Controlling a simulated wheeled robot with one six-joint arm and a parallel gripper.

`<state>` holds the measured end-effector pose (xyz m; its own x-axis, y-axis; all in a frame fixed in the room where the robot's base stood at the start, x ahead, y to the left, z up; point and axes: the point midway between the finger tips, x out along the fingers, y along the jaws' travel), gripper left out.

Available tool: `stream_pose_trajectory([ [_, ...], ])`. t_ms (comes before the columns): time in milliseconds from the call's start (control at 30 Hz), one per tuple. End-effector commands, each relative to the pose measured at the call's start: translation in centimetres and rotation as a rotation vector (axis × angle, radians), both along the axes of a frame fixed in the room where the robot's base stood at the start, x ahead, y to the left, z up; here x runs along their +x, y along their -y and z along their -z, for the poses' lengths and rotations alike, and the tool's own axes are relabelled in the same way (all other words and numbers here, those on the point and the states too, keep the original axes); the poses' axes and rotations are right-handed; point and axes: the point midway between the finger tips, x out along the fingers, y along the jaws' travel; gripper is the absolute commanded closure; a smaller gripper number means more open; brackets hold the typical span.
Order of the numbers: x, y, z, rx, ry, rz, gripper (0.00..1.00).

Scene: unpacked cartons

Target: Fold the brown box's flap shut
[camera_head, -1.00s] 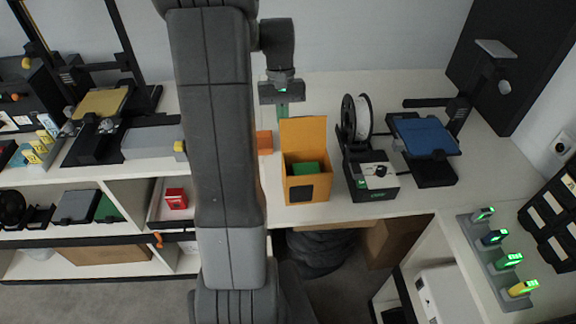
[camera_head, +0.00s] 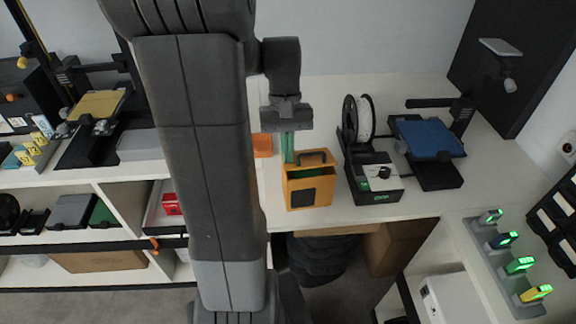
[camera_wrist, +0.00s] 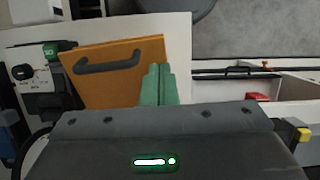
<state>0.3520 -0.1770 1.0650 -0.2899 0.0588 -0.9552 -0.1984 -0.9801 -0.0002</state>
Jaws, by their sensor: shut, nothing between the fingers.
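The brown box (camera_head: 308,195) is orange-brown and stands on the white counter in the head view, with a dark square on its front. Its flap (camera_head: 292,165) is tipped far over the top, with a dark handle on it. A dark green strip of the inside shows below the flap, so it is not flush. The flap (camera_wrist: 125,83) fills the middle left of the wrist view. My gripper (camera_head: 288,158) has green fingers, shut and empty, at the flap's back left. In the wrist view the fingers (camera_wrist: 158,82) overlap the flap's right edge; I cannot tell whether they touch.
A black machine with a white spool (camera_head: 364,118) stands close to the right of the box. A printer with a blue plate (camera_head: 427,137) is further right. An orange block (camera_head: 262,146) lies left of my fingers. The counter's front edge is just before the box.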

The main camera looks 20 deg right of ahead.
Motion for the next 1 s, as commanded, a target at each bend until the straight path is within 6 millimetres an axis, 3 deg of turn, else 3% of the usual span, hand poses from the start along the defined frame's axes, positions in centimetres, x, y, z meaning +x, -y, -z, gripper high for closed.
stream_pose_trajectory([
  [133,-0.7,-0.1,1.5,0.0,0.0,0.0,1.0],
  [267,-0.6,-0.1,0.8,0.0,0.001,0.0,1.0],
  [1000,-0.5,-0.1,-7.9,0.0,0.001,0.0,1.0],
])
